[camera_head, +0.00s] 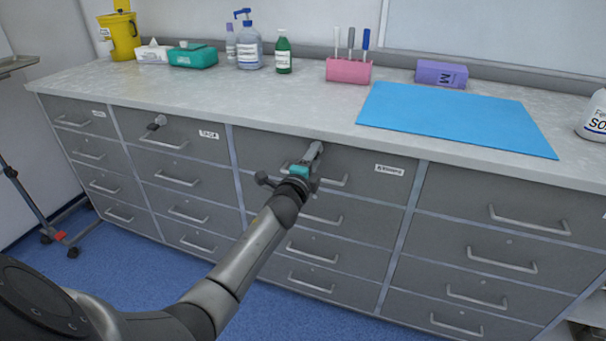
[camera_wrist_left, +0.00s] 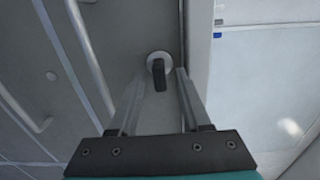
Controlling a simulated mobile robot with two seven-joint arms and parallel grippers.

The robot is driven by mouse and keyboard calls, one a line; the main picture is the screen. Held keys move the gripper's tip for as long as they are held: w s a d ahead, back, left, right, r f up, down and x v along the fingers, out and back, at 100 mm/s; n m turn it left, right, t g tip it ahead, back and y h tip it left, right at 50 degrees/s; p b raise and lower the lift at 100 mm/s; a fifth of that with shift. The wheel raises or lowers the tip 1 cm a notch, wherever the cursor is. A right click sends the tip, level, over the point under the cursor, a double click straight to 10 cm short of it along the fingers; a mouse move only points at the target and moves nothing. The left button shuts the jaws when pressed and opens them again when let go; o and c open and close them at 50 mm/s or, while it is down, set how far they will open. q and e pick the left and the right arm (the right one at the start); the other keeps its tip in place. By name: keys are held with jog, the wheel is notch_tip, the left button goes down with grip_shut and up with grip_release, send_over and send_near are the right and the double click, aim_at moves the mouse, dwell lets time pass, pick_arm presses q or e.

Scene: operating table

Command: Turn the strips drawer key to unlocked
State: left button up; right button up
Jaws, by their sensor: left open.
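The strips drawer key (camera_wrist_left: 159,76) shows in the left wrist view as a dark tab on a round silver lock plate in the grey drawer front. My left gripper (camera_wrist_left: 163,78) is open, with its two fingers on either side of the key. I cannot tell whether either finger touches it. In the head view my left gripper (camera_head: 315,152) is at the top drawer (camera_head: 355,187) of the third column, just below the counter edge, and hides the key there. A small label (camera_head: 389,170), too blurred to read surely, is on that drawer. My right gripper is not in view.
A similar dark key (camera_head: 157,122) sticks out of the second column's top drawer. Bar handles (camera_head: 513,220) protrude from the drawer fronts. The counter (camera_head: 300,105) overhangs them, with a blue mat (camera_head: 450,118), pink holder (camera_head: 348,71) and bottles (camera_head: 283,55) on top.

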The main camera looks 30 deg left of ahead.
pick_arm(q)
jog(key=p+v, duration=0.3)
jog(key=v, duration=1.1)
jog(key=shift+s, duration=0.25)
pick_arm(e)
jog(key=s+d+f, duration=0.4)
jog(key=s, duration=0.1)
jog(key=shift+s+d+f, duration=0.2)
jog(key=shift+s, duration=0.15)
pick_arm(q)
jog(key=shift+d, duration=0.15)
